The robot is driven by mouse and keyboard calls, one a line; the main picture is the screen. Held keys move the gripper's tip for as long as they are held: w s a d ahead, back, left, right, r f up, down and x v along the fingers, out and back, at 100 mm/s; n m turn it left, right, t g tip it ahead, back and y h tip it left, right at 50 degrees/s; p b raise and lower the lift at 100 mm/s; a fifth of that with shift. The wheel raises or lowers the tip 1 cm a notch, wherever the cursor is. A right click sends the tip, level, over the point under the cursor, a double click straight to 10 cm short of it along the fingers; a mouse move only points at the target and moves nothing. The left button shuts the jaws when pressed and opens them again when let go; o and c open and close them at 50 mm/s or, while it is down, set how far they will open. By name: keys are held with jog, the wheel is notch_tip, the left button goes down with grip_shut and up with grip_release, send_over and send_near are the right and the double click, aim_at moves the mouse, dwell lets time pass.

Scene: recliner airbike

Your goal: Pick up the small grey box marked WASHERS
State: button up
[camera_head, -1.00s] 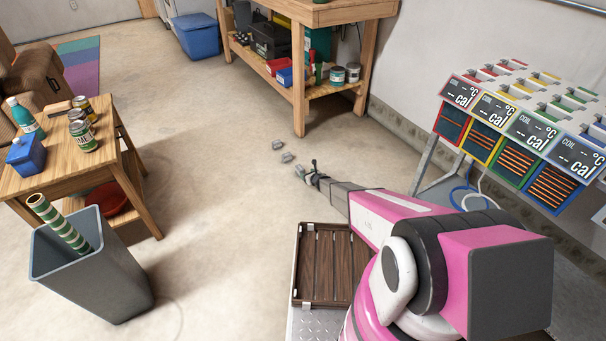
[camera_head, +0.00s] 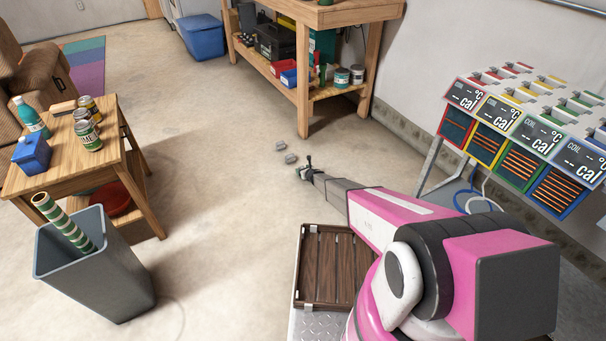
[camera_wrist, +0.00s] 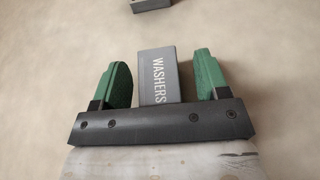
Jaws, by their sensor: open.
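The small grey box marked WASHERS (camera_wrist: 159,64) shows in the wrist view, lying between the two green fingers of my gripper (camera_wrist: 161,85). The white lettering runs along its top. A gap shows on each side, so my gripper is open and not closed on it. The box's near end is hidden behind the dark gripper body. In the head view my gripper (camera_head: 306,167) is low at the floor; the box there is too small and covered to make out clearly.
Two more small grey boxes (camera_head: 281,146) (camera_head: 291,158) lie on the floor just beyond my gripper; one grey box edge (camera_wrist: 151,4) shows at the wrist view's top. A wooden workbench (camera_head: 303,90) stands behind. A heater-like rack (camera_head: 520,130) is at the right.

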jog(key=c, duration=1.1)
jog(key=shift+c, duration=0.2)
jog(key=shift+s+r, duration=0.1)
jog(key=shift+r, duration=0.05)
